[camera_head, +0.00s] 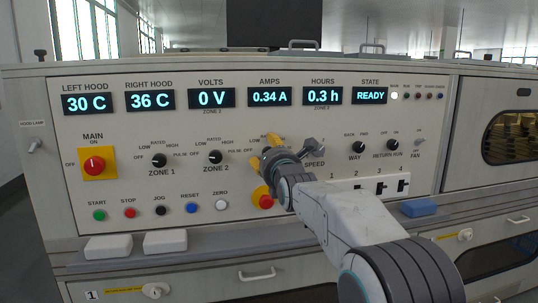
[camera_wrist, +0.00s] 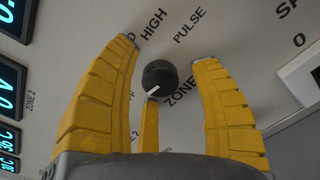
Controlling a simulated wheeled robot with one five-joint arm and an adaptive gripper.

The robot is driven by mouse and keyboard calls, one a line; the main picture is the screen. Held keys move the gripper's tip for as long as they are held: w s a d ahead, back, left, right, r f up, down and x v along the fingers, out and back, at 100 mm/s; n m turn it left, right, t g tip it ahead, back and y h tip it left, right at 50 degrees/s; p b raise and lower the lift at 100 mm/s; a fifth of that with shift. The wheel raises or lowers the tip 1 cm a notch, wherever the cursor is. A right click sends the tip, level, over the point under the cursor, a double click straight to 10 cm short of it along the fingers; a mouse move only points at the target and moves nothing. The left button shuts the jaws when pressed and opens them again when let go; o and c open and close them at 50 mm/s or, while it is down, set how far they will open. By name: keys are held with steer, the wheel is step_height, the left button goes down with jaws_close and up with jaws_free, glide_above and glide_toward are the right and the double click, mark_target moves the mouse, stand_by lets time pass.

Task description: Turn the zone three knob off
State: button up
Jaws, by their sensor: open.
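In the wrist view a round black knob (camera_wrist: 160,77) sits on the pale panel, between the yellow fingers of my gripper (camera_wrist: 168,95). A white mark shows at the knob's lower-left edge. HIGH and PULSE are printed above it; ZONE shows beside it, its number hidden. The outer fingers stand open, apart from the knob on both sides. A middle yellow finger part lies just below it; I cannot tell if it touches. In the head view my gripper (camera_head: 262,155) is at the panel right of the zone 2 knob (camera_head: 215,157) and hides the knob there.
The zone 1 knob (camera_head: 159,160) is farther left. A red stop button (camera_head: 266,202) on yellow lies just below my gripper. The way knob (camera_head: 358,147) is to the right. A blue block (camera_head: 418,207) and white pads (camera_head: 108,246) lie on the ledge below.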

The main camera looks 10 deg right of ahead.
steer(key=shift+s, duration=0.15)
steer(key=s, duration=1.1)
steer(key=shift+s, duration=0.4)
